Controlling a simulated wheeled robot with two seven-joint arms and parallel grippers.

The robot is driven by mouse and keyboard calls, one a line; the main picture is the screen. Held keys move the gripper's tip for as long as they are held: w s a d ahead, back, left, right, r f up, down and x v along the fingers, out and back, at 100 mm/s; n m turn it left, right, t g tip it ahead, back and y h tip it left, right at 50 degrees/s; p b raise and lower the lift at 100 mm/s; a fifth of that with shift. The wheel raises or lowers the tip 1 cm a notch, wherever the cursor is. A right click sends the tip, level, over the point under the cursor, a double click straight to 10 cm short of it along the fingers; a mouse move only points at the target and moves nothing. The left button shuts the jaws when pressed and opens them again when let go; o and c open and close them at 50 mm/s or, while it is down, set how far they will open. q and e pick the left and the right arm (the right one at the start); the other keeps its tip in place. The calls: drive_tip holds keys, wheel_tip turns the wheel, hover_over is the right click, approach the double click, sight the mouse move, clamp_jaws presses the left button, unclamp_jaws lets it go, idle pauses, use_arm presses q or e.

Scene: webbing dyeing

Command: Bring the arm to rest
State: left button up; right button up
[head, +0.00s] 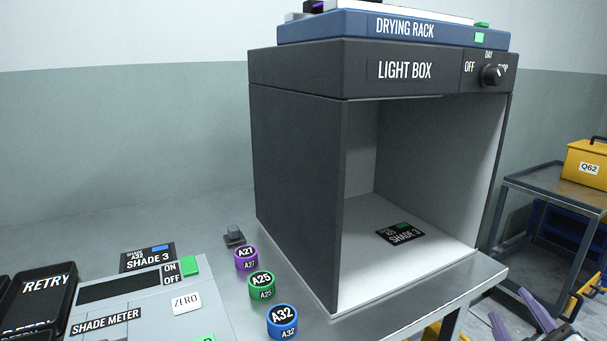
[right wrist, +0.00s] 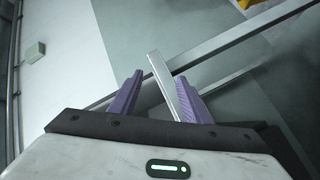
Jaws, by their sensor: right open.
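My right gripper (head: 508,303) shows at the bottom right of the head view, with purple fingers spread and nothing held. It is in front of and to the right of the light box (head: 300,180), apart from it, over the floor beyond the table's edge. In the right wrist view the open fingers (right wrist: 160,75) are parted, with a grey metal bar (right wrist: 166,80) showing between them; its distance cannot be told. My left gripper is out of view.
A shade card (head: 402,236) lies inside the light box. The drying rack (head: 390,32) sits on top. Dye pots A27 (head: 246,258), A25 (head: 261,286) and A32 (head: 282,321) stand near the shade meter (head: 150,318). A cart (head: 545,185) bears a yellow bin (head: 590,165).

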drive_tip(key=s+a+f+m+g+y, duration=0.1)
drive_tip(key=s+a+f+m+g, duration=0.15)
drive_tip(key=s+f, duration=0.35)
drive_tip(key=s+a+f+m+g+y, duration=0.15)
drive_tip(key=s+a+f+g, duration=0.25)
drive_tip(key=f, duration=0.5)
drive_tip(key=s+a+f+m+g+y, duration=0.1)
drive_tip(key=s+a+f+g+y, duration=0.45)
drive_tip(key=s+a, duration=0.65)
use_arm(q)
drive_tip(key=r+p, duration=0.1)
drive_tip(key=p, duration=0.1)
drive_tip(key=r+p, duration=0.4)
drive_tip(key=p, duration=0.1)
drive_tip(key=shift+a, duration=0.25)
use_arm(e)
drive_tip(key=w+a+f+t, duration=0.4)
drive_tip(key=t, duration=0.1)
drive_tip(key=shift+a+f, duration=0.4)
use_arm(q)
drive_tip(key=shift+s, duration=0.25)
use_arm(e)
drive_tip(key=shift+w, duration=0.1)
